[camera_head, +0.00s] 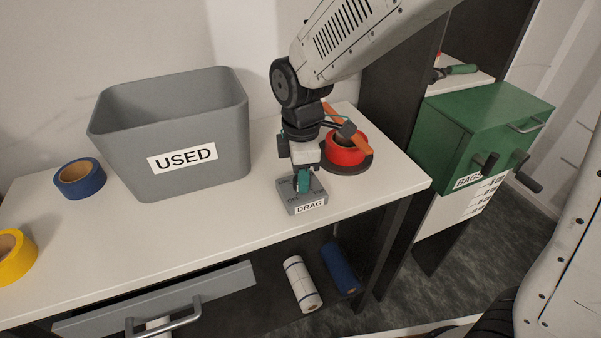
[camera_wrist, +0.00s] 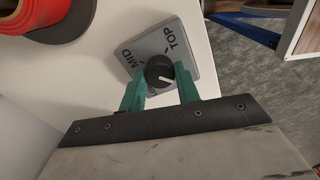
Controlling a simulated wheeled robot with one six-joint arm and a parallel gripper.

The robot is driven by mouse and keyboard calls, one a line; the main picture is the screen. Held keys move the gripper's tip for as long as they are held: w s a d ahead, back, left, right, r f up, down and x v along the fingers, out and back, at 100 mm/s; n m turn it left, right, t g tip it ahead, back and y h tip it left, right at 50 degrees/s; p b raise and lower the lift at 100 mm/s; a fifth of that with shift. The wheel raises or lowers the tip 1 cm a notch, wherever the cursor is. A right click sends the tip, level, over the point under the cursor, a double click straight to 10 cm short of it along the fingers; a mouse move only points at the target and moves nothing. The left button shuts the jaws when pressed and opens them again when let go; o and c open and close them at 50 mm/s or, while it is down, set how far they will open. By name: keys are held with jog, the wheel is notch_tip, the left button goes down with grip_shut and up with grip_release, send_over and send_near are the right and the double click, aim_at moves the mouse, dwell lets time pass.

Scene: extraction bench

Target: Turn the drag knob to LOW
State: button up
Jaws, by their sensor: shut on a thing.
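The drag box (camera_head: 308,205) is a small grey block with a white DRAG label on its front, standing near the front edge of the white bench. My gripper (camera_head: 303,180) points down over it and hides its knob in the head view. In the wrist view, the black round knob (camera_wrist: 159,71) sits between the teal fingers of my gripper (camera_wrist: 161,80), which are shut on it. A short white pointer line shows on the knob's lower right. The words MID and TOP show on the box face (camera_wrist: 150,50); the pointer is on neither word.
A red reel (camera_head: 344,152) on a dark round base stands close behind the drag box. A grey USED bin (camera_head: 215,125) and a blue tape roll (camera_head: 80,179) are to the left. The green BAGS cabinet (camera_head: 480,130) is at the right, beyond the bench edge.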

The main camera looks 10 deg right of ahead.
jog(key=m, duration=0.8)
jog(key=shift+m, duration=0.4)
jog(key=m, duration=0.4)
jog(key=shift+m, duration=2.2)
jog(key=o, duration=1)
jog(key=shift+r, duration=0.1)
